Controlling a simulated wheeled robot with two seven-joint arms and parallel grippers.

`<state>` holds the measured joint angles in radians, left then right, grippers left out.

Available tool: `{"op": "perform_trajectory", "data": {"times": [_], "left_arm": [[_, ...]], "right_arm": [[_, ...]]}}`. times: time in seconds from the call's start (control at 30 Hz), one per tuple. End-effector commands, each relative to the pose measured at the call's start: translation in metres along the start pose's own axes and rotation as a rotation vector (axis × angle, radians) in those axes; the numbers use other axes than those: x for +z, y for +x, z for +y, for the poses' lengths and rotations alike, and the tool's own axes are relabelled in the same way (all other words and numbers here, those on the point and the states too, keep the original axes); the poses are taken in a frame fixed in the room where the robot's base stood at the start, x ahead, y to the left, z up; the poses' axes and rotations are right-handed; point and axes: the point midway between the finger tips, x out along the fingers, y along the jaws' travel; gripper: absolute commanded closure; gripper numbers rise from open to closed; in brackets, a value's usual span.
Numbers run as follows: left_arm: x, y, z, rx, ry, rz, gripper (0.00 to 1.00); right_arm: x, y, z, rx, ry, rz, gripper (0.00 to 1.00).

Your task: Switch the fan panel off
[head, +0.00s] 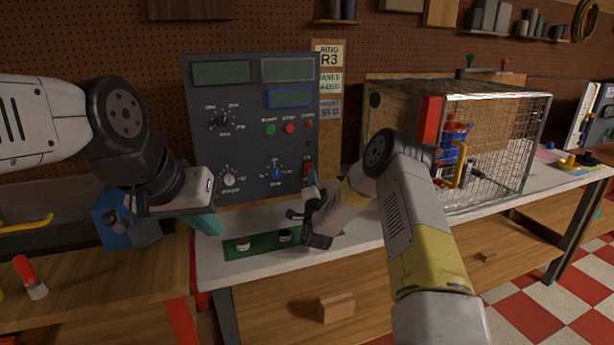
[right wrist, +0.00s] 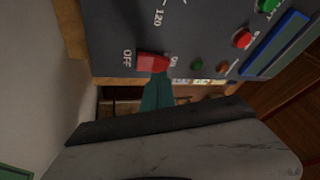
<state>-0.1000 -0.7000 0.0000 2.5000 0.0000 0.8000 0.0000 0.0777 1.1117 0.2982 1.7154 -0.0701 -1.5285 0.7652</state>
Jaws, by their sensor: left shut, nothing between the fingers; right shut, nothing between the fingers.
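The fan panel (head: 250,150) is a dark upright box with displays, knobs and buttons. Its red switch (head: 308,169) is at the lower right edge. In the right wrist view the red switch (right wrist: 152,62) lies between the printed words OFF and ON. My right gripper (head: 313,180) is shut, its teal fingertips (right wrist: 157,92) right at the switch, by its ON side. Whether they touch it I cannot tell. My left gripper (head: 205,222) is shut and empty, in front of the panel's lower left.
A green mat (head: 262,244) with small parts lies on the white bench before the panel. A wire mesh cage (head: 490,150) with a yellow handle and a blue device inside stands to the right. A red-handled tool (head: 28,275) is at the left.

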Motion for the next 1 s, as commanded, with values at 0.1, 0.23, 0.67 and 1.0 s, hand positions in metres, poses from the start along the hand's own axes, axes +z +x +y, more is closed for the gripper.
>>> {"op": "perform_trajectory", "data": {"times": [0.1, 0.23, 0.67, 1.0], "left_arm": [[0.0, 0.0, 0.0, 0.0, 0.0, 0.0, 1.0], [0.0, 0.0, 0.0, 0.0, 0.0, 0.0, 1.0], [0.0, 0.0, 0.0, 0.0, 0.0, 0.0, 1.0], [0.0, 0.0, 0.0, 0.0, 0.0, 0.0, 1.0]], "right_arm": [[-0.006, -0.008, -0.006, 0.0, 0.0, 0.0, 1.0], [-0.013, -0.017, -0.013, 0.0, 0.0, 0.001, 1.0], [-0.024, -0.032, -0.024, -0.001, 0.0, 0.001, 1.0], [-0.028, -0.021, -0.046, 0.021, -0.058, -0.06, 1.0]]}}
